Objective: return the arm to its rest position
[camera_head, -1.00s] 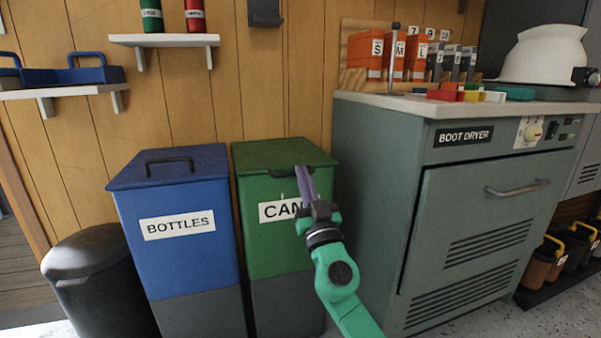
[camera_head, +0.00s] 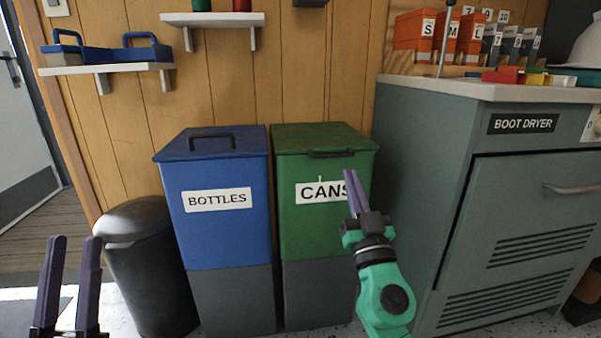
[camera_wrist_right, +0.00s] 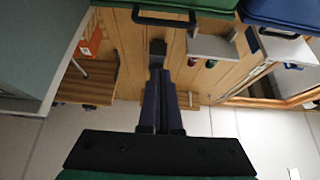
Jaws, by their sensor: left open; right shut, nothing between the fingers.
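My right gripper (camera_head: 352,192), on the green arm, is shut and empty in the head view. It stands in front of the right side of the green CANS bin (camera_head: 325,225) and overlaps the end of its label. Whether it touches the bin is not clear. Its closed dark fingers also show in the right wrist view (camera_wrist_right: 158,95). My left gripper (camera_head: 73,240) is at the lower left of the head view, its two purple fingers pointing up and apart, with nothing between them.
A blue BOTTLES bin (camera_head: 215,235) and a black trash can (camera_head: 148,265) stand left of the green bin. A grey-green boot dryer cabinet (camera_head: 520,200) stands close on the right. Wall shelves (camera_head: 105,70) hang above. Some floor shows at the lower left.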

